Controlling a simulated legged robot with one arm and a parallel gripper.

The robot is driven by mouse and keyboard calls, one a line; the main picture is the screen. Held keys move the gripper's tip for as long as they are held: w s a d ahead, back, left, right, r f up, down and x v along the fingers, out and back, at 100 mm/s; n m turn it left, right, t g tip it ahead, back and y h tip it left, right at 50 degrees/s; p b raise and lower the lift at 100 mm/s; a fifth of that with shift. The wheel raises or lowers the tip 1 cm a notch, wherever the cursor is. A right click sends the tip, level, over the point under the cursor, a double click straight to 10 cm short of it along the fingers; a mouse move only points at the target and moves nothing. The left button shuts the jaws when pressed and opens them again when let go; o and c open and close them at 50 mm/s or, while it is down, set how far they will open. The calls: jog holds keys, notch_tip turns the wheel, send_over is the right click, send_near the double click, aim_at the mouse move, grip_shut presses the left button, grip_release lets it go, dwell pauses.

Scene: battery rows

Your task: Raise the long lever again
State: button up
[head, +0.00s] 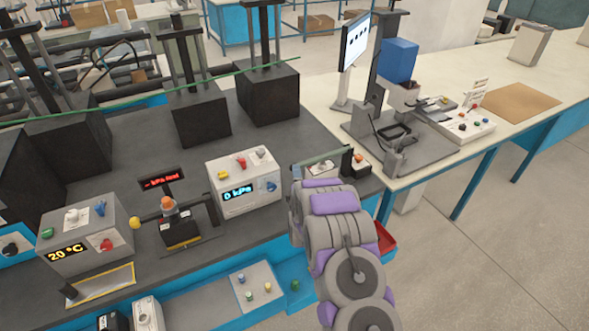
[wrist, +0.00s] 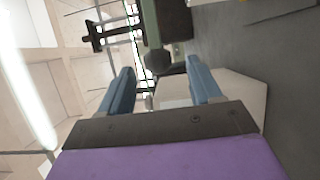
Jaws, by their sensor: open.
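In the wrist view a grey-green bar (wrist: 151,22), which looks like the long lever, comes down from the top edge and ends at a dark round knob (wrist: 158,62). My gripper (wrist: 159,68) is open, with one blue-grey finger on each side of the knob; I cannot tell whether either touches it. In the head view a pale green bar (head: 318,161) shows just beyond my arm, at the bench's right end, seemingly the same lever. My arm hides the fingers and part of the device there.
A grey box reading 0 kPa (head: 243,183) stands left of my arm. A small black block with an orange knob (head: 359,158) is close on the right. A red tray (head: 385,238) sits at the bench edge. Open floor (head: 480,250) lies to the right.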

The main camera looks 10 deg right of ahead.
jog(key=w, duration=0.5)
jog(key=shift+w+a+r, duration=0.1)
jog(key=shift+w, duration=0.25)
jog(key=shift+d, duration=0.2)
grip_shut()
